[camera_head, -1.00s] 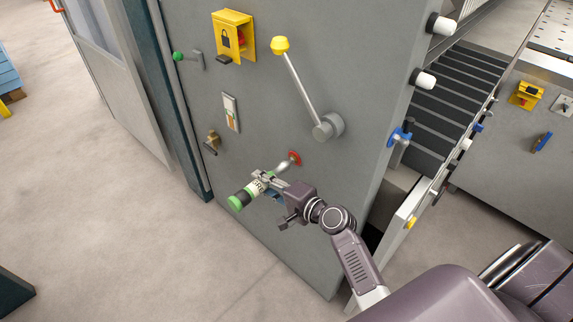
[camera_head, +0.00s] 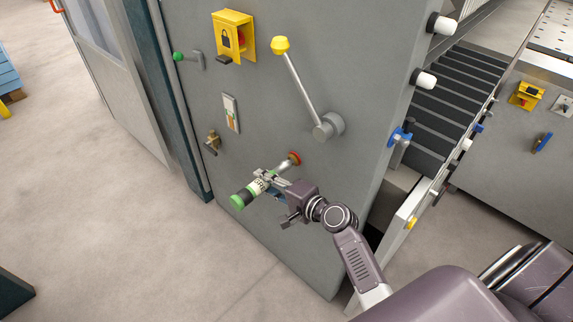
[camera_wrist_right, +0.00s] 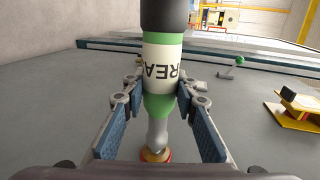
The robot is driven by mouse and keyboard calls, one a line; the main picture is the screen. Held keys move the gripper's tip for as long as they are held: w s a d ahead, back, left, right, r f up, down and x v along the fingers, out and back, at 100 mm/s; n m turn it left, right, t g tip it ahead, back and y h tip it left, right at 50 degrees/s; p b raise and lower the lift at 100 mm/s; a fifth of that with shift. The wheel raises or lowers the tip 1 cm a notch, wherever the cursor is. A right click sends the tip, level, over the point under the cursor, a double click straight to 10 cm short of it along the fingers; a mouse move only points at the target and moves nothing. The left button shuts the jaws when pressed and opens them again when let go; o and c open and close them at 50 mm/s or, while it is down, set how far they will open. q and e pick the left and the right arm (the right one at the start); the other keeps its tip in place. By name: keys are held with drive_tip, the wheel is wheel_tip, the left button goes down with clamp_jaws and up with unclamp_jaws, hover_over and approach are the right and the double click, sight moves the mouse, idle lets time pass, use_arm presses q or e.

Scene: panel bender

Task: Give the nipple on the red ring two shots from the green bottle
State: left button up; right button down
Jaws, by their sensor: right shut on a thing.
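The red ring (camera_head: 295,158) sits on the grey machine panel, and it also shows in the right wrist view (camera_wrist_right: 147,157). The nipple inside it is hidden behind the bottle's tip. My right gripper (camera_head: 264,180) is shut on the green bottle (camera_head: 240,200), which has a pale label and a dark band. In the right wrist view the fingers grip the bottle (camera_wrist_right: 162,60) from both sides. Its metallic nozzle points at the red ring and overlaps it in view; I cannot tell whether it touches. My left gripper is not in view.
A lever with a yellow knob (camera_head: 280,45) stands out above the ring. A brass valve (camera_head: 212,142), a gauge plate (camera_head: 231,112) and a yellow lock box (camera_head: 233,36) are on the same panel. A blue-handled fitting (camera_head: 400,136) is at its right edge.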

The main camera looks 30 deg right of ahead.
sight(243, 206)
drive_tip(key=shift+s+a+p, duration=0.3)
drive_tip(key=shift+a+p, duration=0.05)
drive_tip(key=shift+a, duration=0.55)
drive_tip(key=shift+s+a+r+p, duration=0.1)
drive_tip(key=shift+s+a+p, duration=0.2)
drive_tip(key=shift+a, duration=0.5)
drive_tip(key=shift+s+a+f+p, duration=0.1)
drive_tip(key=shift+s+a+p, duration=0.2)
drive_tip(key=shift+a, duration=0.55)
drive_tip(key=shift+s+a+r+p, duration=0.1)
drive_tip(key=shift+s+a+p, duration=0.2)
drive_tip(key=shift+a, duration=0.5)
drive_tip(key=shift+s+a+p, duration=0.15)
drive_tip(key=shift+s+a, duration=0.1)
drive_tip(key=shift+a, duration=0.45)
drive_tip(key=shift+s+a+p, duration=0.15)
drive_tip(key=shift+s+a, duration=0.1)
drive_tip(key=shift+a, duration=0.4)
